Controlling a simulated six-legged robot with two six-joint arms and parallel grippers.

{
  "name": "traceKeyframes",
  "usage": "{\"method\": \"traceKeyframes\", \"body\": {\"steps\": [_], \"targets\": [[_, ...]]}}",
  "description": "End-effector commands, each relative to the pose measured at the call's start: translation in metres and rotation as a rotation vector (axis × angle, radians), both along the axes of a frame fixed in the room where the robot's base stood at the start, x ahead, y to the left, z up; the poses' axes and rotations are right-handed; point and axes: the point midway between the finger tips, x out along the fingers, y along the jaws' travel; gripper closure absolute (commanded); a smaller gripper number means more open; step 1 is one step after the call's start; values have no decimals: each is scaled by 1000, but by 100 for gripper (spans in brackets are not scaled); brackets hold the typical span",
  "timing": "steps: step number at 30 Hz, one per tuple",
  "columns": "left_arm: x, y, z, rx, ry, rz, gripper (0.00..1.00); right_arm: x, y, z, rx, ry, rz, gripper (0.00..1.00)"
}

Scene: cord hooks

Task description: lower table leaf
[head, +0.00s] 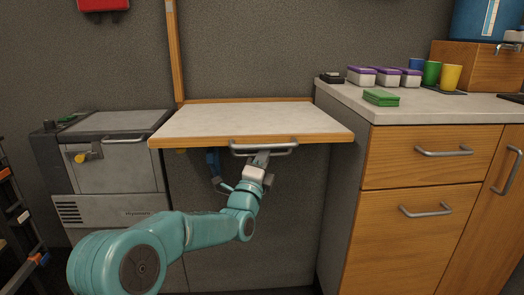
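The table leaf (250,120) is a pale grey top with wooden edging, standing out level from the wall. A grey bar handle (264,148) is on its front edge. My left gripper (262,156) comes up from below at the handle's middle. Its fingertips overlap the handle, and I cannot tell whether they are closed around it. Under the leaf, left of my gripper, is a blue part (213,164) with a metal piece at its lower end, partly in shadow. My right gripper is out of view.
A grey appliance (118,160) with a yellow knob stands left of the leaf. A wooden cabinet (415,200) stands close on the right, with purple-lidded boxes (388,76), cups and a green stack (381,97) on its counter. The leaf's top is bare.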

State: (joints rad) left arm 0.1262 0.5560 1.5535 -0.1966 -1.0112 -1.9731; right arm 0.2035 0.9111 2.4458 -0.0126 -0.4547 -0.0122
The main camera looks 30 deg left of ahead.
Motion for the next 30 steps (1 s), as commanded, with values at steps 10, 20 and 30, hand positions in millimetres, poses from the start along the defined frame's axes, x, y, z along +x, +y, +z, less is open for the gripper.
{"method": "traceKeyframes", "body": {"steps": [10, 20, 30], "targets": [[5, 1, -6, 0, -4, 0, 100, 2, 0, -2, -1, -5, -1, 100], [4, 1, -6, 1, -3, 1, 71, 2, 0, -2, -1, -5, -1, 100], [2, 0, -6, 2, -5, 0, 60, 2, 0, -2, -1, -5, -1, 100]]}}
